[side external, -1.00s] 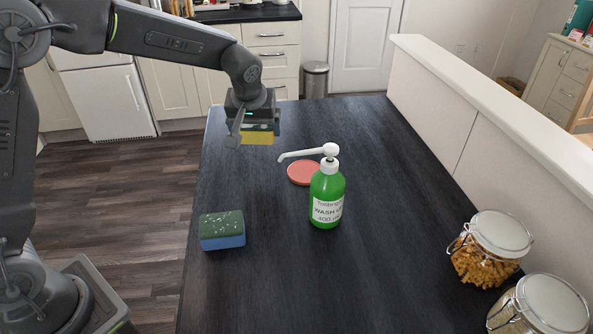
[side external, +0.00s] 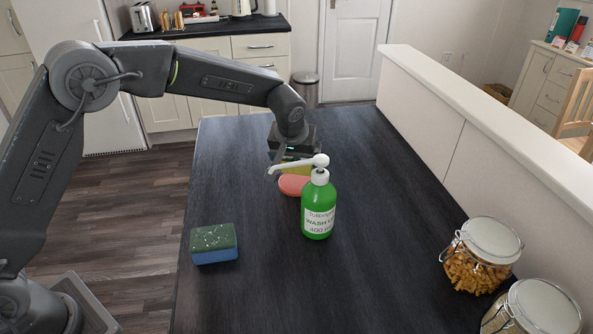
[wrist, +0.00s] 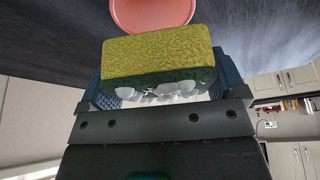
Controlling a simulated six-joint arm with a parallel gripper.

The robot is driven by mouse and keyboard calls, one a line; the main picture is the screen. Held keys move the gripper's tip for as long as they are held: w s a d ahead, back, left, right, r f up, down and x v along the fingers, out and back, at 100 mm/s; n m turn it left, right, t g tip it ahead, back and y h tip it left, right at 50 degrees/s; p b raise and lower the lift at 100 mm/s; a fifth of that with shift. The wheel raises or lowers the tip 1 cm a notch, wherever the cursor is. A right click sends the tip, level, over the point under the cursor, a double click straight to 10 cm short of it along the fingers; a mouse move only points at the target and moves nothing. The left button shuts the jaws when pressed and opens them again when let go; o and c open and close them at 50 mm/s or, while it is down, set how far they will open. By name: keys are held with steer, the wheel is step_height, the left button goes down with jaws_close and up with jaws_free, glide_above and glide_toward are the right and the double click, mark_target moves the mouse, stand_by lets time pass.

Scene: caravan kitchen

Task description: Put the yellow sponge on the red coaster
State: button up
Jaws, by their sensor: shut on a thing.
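My gripper (side external: 293,160) is shut on the yellow sponge (wrist: 158,55), which has a dark green scouring side. In the wrist view the sponge sits between the two blue-grey fingers (wrist: 165,88). The red coaster (side external: 291,187) lies flat on the dark worktop; it also shows in the wrist view (wrist: 150,14), just beyond the sponge. In the side view the sponge (side external: 296,170) is just behind and above the coaster, partly hidden by the soap pump. I cannot tell whether the sponge touches the coaster.
A green wash-up bottle (side external: 319,210) with a white pump stands close in front of the coaster, its spout reaching left across my gripper. A blue sponge (side external: 214,246) with a green top lies at front left. Pasta (side external: 481,254) and grain (side external: 533,307) jars stand at right. The front middle worktop is clear.

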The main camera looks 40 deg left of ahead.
steer(key=shift+d+f, duration=0.15)
steer(key=shift+f, duration=1.95)
steer(key=shift+f, duration=0.15)
steer(key=o, duration=0.6)
steer(key=v, duration=0.6)
steer(key=shift+w, duration=0.15)
step_height(320, 180, up, 7)
glide_above(296, 181)
steer(key=s, duration=0.2)
steer(key=shift+d+f, duration=0.2)
steer(key=shift+d, duration=0.25)
